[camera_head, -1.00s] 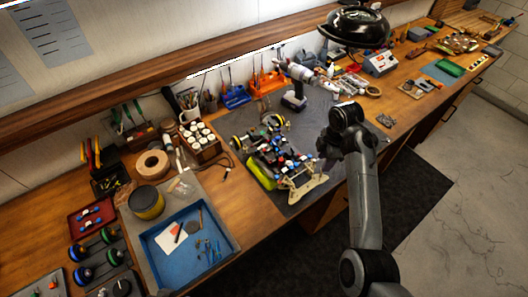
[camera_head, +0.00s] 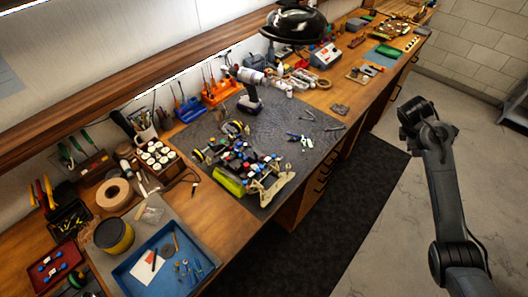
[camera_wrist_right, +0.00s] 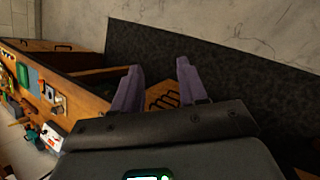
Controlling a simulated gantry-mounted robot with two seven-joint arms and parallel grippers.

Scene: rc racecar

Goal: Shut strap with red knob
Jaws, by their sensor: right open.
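The RC racecar chassis (camera_head: 240,168) sits on the dark work mat, its cream-coloured end toward the bench's front edge. Its strap and red knob are too small to make out surely in the head view. My right arm is at the right of the head view, out over the floor and well apart from the car; its gripper there is not clearly visible. In the right wrist view my right gripper (camera_wrist_right: 157,90) is open and empty, its two purple-grey fingers apart. My left gripper is not in view.
A dark mat (camera_head: 195,138) has free room around the car. Pliers and small tools (camera_head: 300,137) lie right of it, and a power drill (camera_head: 250,88) stands behind. A blue tray (camera_head: 205,262) is at the front left. A black lamp (camera_head: 295,22) overhangs the back.

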